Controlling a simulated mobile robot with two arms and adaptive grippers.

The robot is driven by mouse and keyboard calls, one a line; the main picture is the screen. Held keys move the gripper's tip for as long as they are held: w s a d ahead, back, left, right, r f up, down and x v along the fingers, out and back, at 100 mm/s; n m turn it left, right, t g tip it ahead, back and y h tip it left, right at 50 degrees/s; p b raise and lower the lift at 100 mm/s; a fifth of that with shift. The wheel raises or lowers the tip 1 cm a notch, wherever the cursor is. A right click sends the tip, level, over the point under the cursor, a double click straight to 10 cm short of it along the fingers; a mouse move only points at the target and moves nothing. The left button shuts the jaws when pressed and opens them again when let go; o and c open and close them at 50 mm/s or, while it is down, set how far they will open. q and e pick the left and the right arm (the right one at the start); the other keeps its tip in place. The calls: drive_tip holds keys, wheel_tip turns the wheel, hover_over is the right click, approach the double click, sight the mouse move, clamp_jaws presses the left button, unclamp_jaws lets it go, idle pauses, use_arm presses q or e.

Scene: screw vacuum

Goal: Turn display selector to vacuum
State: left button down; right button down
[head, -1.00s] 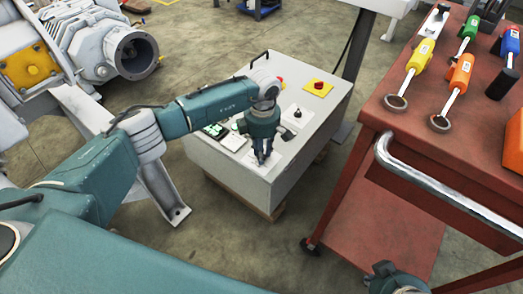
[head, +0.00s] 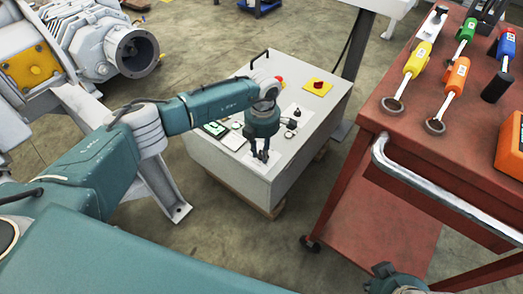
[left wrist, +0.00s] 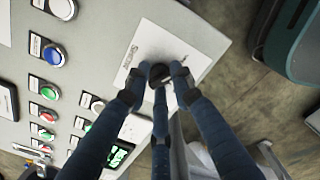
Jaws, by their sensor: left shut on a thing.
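A grey-white control box (head: 225,178) stands on the floor in the middle of the head view. My left gripper (head: 261,156) points down at the front part of its sloping top. In the left wrist view, my left gripper (left wrist: 160,78) is shut around a small dark round knob (left wrist: 159,74). The knob sits on a white label plate (left wrist: 150,45); the fingers partly hide it, and its pointer direction cannot be read. Part of my right arm's end (head: 395,278) shows at the bottom edge of the head view; its fingers cannot be made out.
Blue, green and red buttons (left wrist: 49,94) and a small lit display (left wrist: 118,155) lie beside the plate. A yellow plate with a red button (head: 319,87) is at the box's back. A red tool cart (head: 400,190) stands right, a grey machine left.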

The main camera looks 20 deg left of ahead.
use_arm(q)
drive_tip(key=shift+w+d+r, duration=0.15)
drive_tip(key=shift+d, duration=0.4)
drive_tip(key=c, duration=1.5)
unclamp_jaws()
drive_tip(key=shift+w, duration=0.1)
drive_tip(key=shift+a, duration=0.2)
wheel_tip(320, 180, up, 12)
drive_tip(key=shift+f, duration=0.1)
